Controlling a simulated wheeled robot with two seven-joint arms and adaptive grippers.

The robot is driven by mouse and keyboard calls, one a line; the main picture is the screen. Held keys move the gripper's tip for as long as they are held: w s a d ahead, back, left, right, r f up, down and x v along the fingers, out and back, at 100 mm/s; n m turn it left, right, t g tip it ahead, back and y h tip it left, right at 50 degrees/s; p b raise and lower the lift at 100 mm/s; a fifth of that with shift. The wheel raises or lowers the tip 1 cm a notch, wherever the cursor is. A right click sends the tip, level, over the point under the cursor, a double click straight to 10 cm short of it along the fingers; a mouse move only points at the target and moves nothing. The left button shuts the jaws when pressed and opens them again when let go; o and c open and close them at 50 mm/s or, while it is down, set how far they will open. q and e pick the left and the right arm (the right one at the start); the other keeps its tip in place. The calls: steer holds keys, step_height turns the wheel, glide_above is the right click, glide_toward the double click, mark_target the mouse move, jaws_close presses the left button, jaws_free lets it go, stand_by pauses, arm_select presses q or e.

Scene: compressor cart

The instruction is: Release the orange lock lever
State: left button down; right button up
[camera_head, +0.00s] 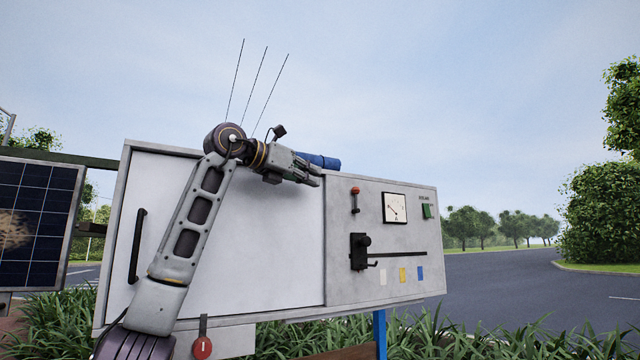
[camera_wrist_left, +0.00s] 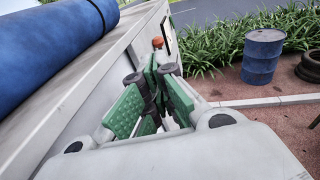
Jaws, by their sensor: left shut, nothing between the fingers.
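The orange lock lever (camera_head: 355,198) is a small upright lever with an orange-red knob on the right-hand panel of the grey cabinet (camera_head: 343,284). In the left wrist view its knob (camera_wrist_left: 157,42) shows just beyond the fingertips. My left gripper (camera_head: 317,177) is above and left of the lever, in front of the cabinet near its top edge. Its green-padded fingers (camera_wrist_left: 154,85) are shut with nothing between them, apart from the lever. The lever's lower part is hidden in the wrist view. My right gripper is not in view.
A blue cylinder (camera_head: 322,160) lies on the cabinet top close behind my gripper. Below the lever is a black handle mechanism (camera_head: 359,252); a gauge (camera_head: 395,207) and green switch (camera_head: 427,211) are to its right. A black door handle (camera_head: 137,246) sticks out at left.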

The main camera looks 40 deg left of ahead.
arm_select(q)
steer(key=shift+s, duration=0.25)
steer(key=shift+r, duration=0.1)
